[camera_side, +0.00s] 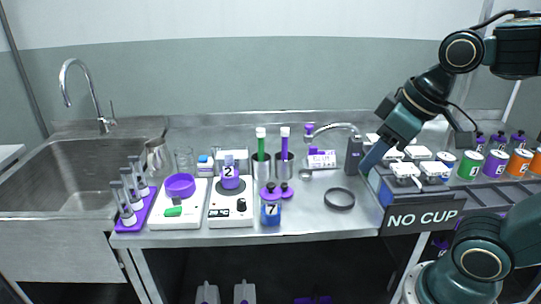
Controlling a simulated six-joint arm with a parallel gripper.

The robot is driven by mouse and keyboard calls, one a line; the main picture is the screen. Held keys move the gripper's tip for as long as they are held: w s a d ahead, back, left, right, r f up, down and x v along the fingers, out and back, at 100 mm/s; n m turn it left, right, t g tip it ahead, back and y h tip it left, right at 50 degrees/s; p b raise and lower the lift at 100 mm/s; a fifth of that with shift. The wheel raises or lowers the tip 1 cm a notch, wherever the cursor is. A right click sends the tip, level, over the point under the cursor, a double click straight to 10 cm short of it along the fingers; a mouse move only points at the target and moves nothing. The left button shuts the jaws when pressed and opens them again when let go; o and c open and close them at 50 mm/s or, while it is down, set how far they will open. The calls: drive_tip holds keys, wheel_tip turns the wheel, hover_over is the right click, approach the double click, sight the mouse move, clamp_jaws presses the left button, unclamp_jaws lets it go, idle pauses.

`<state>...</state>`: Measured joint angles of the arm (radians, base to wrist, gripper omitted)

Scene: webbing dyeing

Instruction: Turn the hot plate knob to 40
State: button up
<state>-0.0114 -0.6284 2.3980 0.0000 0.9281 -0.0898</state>
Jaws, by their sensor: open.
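The hot plate (221,222) is most likely the white unit left of centre on the bench. A purple vessel marked 2 (230,180) stands on it. A small dark knob (241,205) shows on its front right; its pointer and scale are too small to read. My gripper (368,168) is open, well to the right of the hot plate, above the bench and angled down-left. Its fingers are seen edge-on and nothing shows between them.
A second white unit (162,216) with a purple bowl (180,185) stands left of the hot plate. A blue bottle marked 7 (271,212) stands close on its right. Metal cups hold tall tubes behind.

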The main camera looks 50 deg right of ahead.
drive_tip(key=w+a+r+n+g, duration=0.1)
drive_tip(key=w+r+n, duration=0.15)
drive_tip(key=w, duration=0.65)
drive_tip(key=n+g, duration=0.4)
drive_tip(key=n, duration=0.4)
hover_over(241, 200)
wheel_tip(241, 200, down, 11)
wheel_tip(241, 200, down, 14)
drive_tip(key=shift+r, duration=0.15)
clamp_jaws()
